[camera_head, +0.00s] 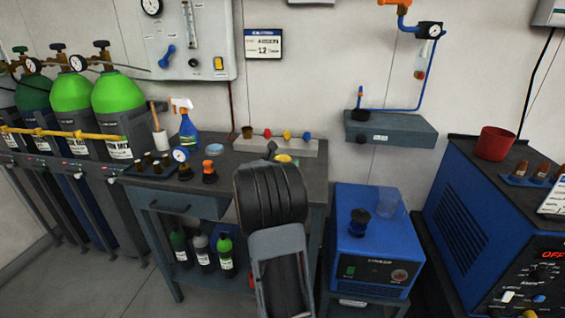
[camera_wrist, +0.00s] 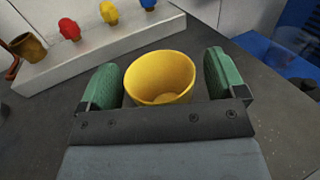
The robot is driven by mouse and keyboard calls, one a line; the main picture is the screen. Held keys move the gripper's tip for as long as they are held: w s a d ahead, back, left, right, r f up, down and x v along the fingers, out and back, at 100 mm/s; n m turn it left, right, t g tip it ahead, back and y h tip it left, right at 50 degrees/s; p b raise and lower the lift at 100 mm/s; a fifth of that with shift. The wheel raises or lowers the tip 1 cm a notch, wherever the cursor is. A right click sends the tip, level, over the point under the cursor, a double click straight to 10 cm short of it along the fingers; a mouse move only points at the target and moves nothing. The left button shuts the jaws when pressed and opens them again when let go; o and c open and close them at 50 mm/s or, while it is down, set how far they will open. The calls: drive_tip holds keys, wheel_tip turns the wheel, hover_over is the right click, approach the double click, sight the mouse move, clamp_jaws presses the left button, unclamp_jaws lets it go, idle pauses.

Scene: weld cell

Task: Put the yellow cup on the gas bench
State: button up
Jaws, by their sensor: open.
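The yellow cup (camera_wrist: 160,78) is upright on the dark top of the gas bench in the wrist view, with its empty inside showing. My gripper (camera_wrist: 160,80) is open, with one green finger pad on each side of the cup and a small gap at each side. In the head view the yellow cup (camera_head: 284,158) shows only as a small patch behind my arm, which hides most of it and my gripper's fingers. The gas bench (camera_head: 232,165) is the grey table with a drawer and a lower shelf of bottles.
A pale block with red, yellow and blue knobs (camera_head: 287,136) runs along the bench's back, with a brown cup (camera_head: 247,132) at its left end. A spray bottle (camera_head: 187,130) and gauges stand left. A blue machine (camera_head: 372,240) stands right of the bench. A red cup (camera_head: 495,143) is farther right.

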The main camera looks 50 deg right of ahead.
drive_tip(key=shift+r+p, duration=0.3)
drive_tip(key=a, duration=0.3)
drive_tip(key=s+a, duration=0.1)
drive_tip(key=a, duration=0.6)
drive_tip(key=shift+s+a+f, duration=0.1)
drive_tip(key=shift+s+a, duration=0.45)
drive_tip(key=shift+a, duration=0.4)
drive_tip(key=s+a+f+m+y, duration=0.2)
drive_tip(key=s+a+m+y, duration=0.2)
drive_tip(key=a, duration=0.5)
drive_tip(key=s+a+f+m+y, duration=0.2)
drive_tip(key=s+a+m+y, duration=0.2)
drive_tip(key=a+m+y, duration=0.4)
drive_tip(key=s+a+f+m+y, duration=0.2)
drive_tip(key=s+a+m+y, duration=0.3)
drive_tip(key=a+m, duration=0.3)
drive_tip(key=a, duration=0.4)
drive_tip(key=shift+f+y, duration=0.4)
